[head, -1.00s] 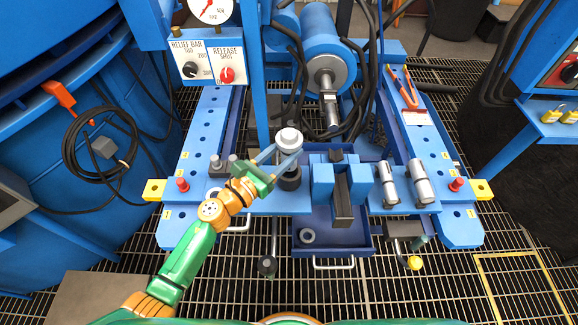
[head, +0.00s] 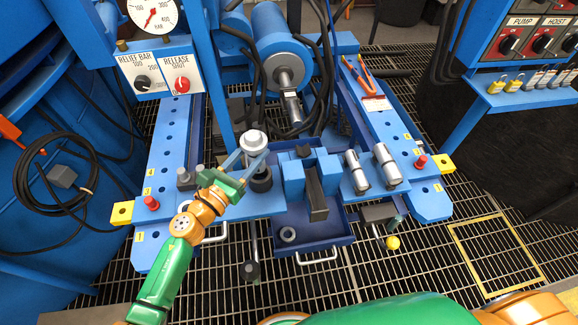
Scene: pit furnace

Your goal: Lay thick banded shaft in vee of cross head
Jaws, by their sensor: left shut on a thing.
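Two silver shafts lie side by side on the blue bench right of centre. The thicker one, with a dark band (head: 389,164), is on the right, and a thinner one (head: 357,172) is beside it. Left of them stand blue blocks (head: 293,175) with a dark bar (head: 315,194) between them; I take these for the cross head, but its vee is not clearly visible. My left gripper (head: 250,158) is shut on a pale stepped round piece (head: 252,141) above a black collar (head: 262,180). My right gripper is out of view.
A blue tray (head: 337,232) with a grey ring (head: 288,234) hangs in front of the bench. The ram cylinder (head: 285,62) and black hoses are behind. A yellow-knobbed lever (head: 393,242) is at front right. Padlocks hang on the right shelf (head: 500,101).

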